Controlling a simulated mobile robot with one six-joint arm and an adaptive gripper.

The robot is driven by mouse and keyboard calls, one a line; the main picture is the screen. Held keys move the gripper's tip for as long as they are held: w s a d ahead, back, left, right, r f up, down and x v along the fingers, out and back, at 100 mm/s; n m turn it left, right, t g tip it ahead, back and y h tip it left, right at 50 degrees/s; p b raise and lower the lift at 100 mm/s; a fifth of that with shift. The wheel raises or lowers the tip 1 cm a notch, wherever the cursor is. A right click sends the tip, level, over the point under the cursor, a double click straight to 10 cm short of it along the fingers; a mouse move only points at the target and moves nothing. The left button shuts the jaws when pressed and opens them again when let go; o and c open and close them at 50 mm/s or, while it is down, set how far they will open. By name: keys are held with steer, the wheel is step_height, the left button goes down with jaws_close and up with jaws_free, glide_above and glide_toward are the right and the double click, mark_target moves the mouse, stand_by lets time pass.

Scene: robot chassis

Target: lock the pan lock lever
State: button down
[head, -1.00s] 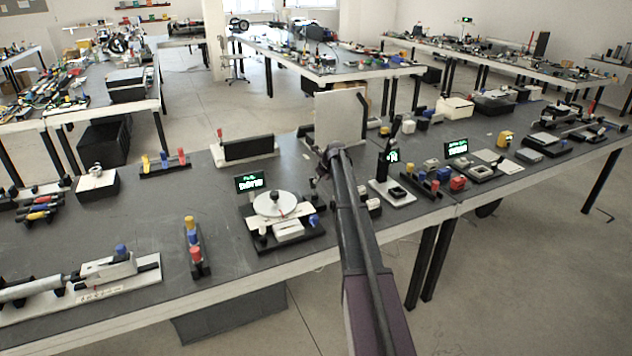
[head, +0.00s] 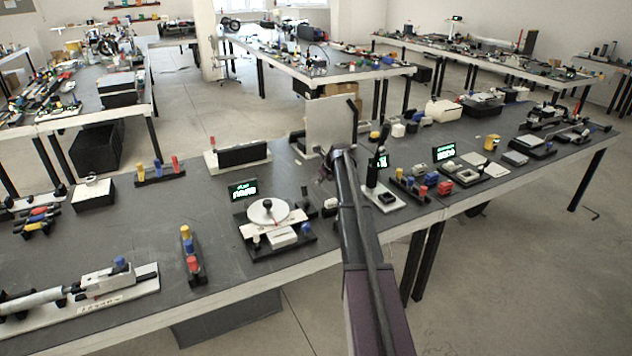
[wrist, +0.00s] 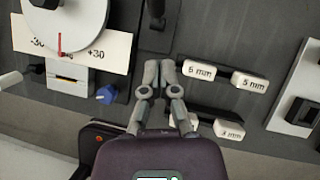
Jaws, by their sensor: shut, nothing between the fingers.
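The pan unit has a white disc (head: 268,211) on a dark base, with a display behind it. In the wrist view the disc (wrist: 62,20) has a red pointer over a scale plate (wrist: 112,50) marked -30 and +30. A blue knob (wrist: 107,94) sits at the base's front right corner; I cannot tell whether it is the pan lock lever. A dark upright part (wrist: 155,12) stands ahead of my fingers. My gripper (wrist: 160,68) is shut and empty, right of the blue knob and apart from it. In the head view my arm hides the fingers.
White blocks marked 6 mm (wrist: 198,70) and 5 mm (wrist: 249,82) lie close right of my gripper. A white plate with a black part (wrist: 300,105) is farther right. A block with yellow, blue and red pegs (head: 190,255) stands left of the pan unit, with bare table between.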

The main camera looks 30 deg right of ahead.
steer(key=shift+p+v, duration=1.8)
steer(key=shift+v, duration=0.55)
steer(key=shift+w+r, duration=0.15)
steer(key=shift+w, duration=0.05)
steer(key=shift+a, duration=0.1)
steer(key=s+a+f+n+g, duration=0.1)
steer(key=s+a+n, duration=0.4)
steer(key=a, duration=0.2)
steer(key=s+a+n+g, duration=0.1)
steer(key=s+a+n, duration=0.3)
steer(key=a, duration=0.3)
steer(key=s+a+n+g, duration=0.1)
steer(key=s+a+n, duration=0.6)
steer(key=s+n, duration=0.1)
steer(key=s+a+f+n+g+h, duration=0.1)
steer(key=s+a+n, duration=0.5)
steer(key=s, duration=0.5)
steer(key=s+a+n+g+h, duration=0.1)
steer(key=s+a+n, duration=0.6)
steer(key=s+n, duration=0.3)
steer(key=shift+s+a+f+g, duration=0.25)
steer(key=shift+a+f+g, duration=0.05)
steer(key=shift+a+g, duration=0.1)
steer(key=c, duration=1.4)
jaws_free()
